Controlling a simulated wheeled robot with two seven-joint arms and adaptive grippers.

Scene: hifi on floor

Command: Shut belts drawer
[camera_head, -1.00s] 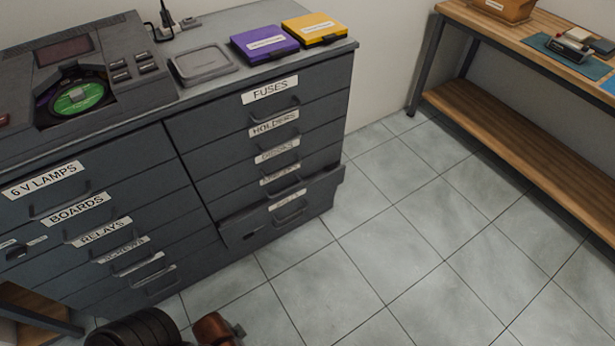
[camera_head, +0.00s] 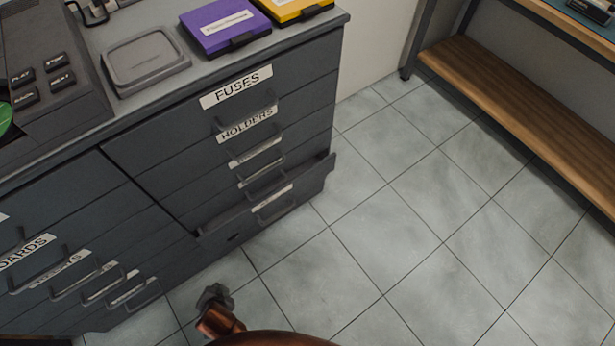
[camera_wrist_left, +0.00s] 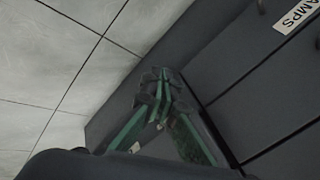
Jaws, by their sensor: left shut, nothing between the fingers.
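The grey cabinet (camera_head: 150,165) has two columns of labelled drawers. In the right column, the lowest drawer (camera_head: 270,197) is pulled out a little past the closed drawers above it. Its label is too small to read, so I cannot confirm that it says belts. My left gripper (camera_head: 213,293) is low in front of the cabinet, apart from that drawer in the head view. In the left wrist view its green fingers (camera_wrist_left: 160,95) meet at their dark tips, with nothing between them. A label ending in AMPS (camera_wrist_left: 298,15) shows on the drawer fronts there. My right gripper is not in view.
A grey tray (camera_head: 146,62), a purple case (camera_head: 224,27) and a yellow case (camera_head: 295,8) lie on the cabinet top. A wooden shelf bench (camera_head: 520,110) stands at the right. The tiled floor (camera_head: 400,240) between is clear.

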